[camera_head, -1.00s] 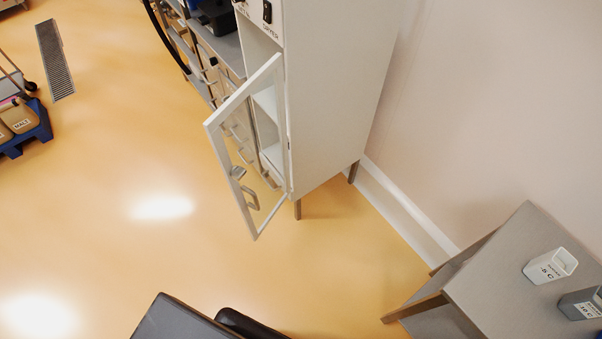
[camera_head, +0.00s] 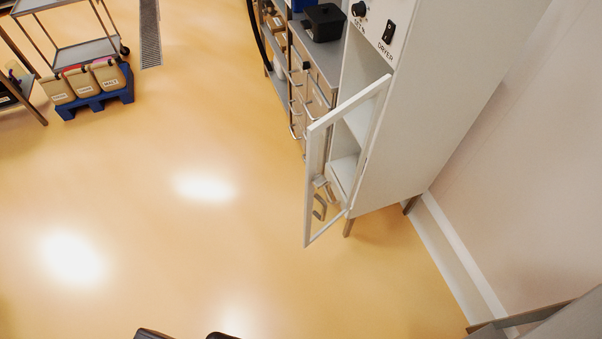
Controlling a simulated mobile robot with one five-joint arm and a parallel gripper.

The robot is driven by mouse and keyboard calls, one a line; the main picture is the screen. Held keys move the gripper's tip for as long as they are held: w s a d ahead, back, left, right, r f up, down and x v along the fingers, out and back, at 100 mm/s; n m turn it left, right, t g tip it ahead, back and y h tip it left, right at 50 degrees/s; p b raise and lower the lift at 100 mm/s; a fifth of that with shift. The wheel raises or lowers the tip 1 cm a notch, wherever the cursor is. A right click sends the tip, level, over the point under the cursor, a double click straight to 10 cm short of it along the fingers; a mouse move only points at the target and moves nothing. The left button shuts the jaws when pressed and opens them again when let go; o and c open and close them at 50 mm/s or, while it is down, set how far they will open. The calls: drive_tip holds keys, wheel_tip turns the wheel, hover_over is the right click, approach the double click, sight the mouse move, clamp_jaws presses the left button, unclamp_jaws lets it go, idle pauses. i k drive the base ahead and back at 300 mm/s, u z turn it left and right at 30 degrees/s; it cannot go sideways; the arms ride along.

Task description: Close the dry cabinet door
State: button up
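The dry cabinet (camera_head: 437,125) is a tall white unit on short metal legs, marked DRYER on its top panel, standing by the right wall. Its glass door (camera_head: 375,107) with a white frame stands wide open, swung out toward the front left. A handle (camera_head: 320,204) and a latch piece show on the door's lower outer part. White shelves show inside the open cabinet. Dark parts at the bottom edge look like mine. My gripper's fingers cannot be made out in this view.
A steel drawer unit (camera_head: 316,75) with a black box (camera_head: 324,22) on top stands beyond the cabinet. A blue pallet (camera_head: 97,103) with labelled containers and a trolley (camera_head: 86,52) are at upper left. A grey table (camera_head: 568,325) is at lower right. The yellow floor in front is clear.

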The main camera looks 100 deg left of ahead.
sight(380, 88)
drive_tip(key=u, duration=1.25)
drive_tip(key=k, duration=0.1)
drive_tip(key=u, duration=2)
drive_tip(key=k, duration=0.8)
drive_tip(key=z, duration=0.15)
drive_tip(key=i, duration=0.8)
drive_tip(key=k, duration=0.5)
drive_tip(key=u, duration=0.65)
drive_tip(key=i, duration=0.25)
drive_tip(key=u, duration=0.05)
